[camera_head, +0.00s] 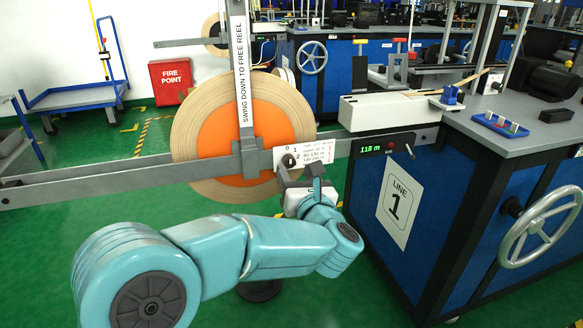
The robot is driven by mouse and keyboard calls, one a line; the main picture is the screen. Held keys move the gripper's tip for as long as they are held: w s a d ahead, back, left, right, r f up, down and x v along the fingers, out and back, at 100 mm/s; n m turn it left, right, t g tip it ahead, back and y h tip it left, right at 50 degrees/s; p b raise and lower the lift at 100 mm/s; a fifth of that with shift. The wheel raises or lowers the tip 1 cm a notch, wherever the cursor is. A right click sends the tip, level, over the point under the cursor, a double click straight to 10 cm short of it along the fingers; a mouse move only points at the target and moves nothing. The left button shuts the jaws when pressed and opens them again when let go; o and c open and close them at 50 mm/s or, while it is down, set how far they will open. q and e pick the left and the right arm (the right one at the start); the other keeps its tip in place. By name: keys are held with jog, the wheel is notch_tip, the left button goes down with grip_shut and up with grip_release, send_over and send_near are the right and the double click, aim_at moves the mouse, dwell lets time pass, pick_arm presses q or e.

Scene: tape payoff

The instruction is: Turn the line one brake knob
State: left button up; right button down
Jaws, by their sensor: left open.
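The line one brake knob (289,160) is a small dark round knob on a white plate (318,152) marked 0, 1 and 2. The plate sits on the grey bar in front of a large tan tape reel with an orange centre (215,133). My left gripper (299,173) is open just below and in front of the plate, with its fingers pointing up close to the knob. I cannot tell whether a finger touches the knob. Part of the plate's lower edge is behind the fingers. My right gripper is out of view.
A grey vertical arm labelled "SWING DOWN TO FREE REEL" (243,70) crosses the reel. The blue line 1 machine (400,240) with a handwheel (540,226) and a display (370,149) stands at right. Green floor is open at left.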

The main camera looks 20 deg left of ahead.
aim_at(290, 163)
pick_arm(q)
jog(key=x, duration=0.4)
jog(key=shift+w, duration=0.1)
grip_shut()
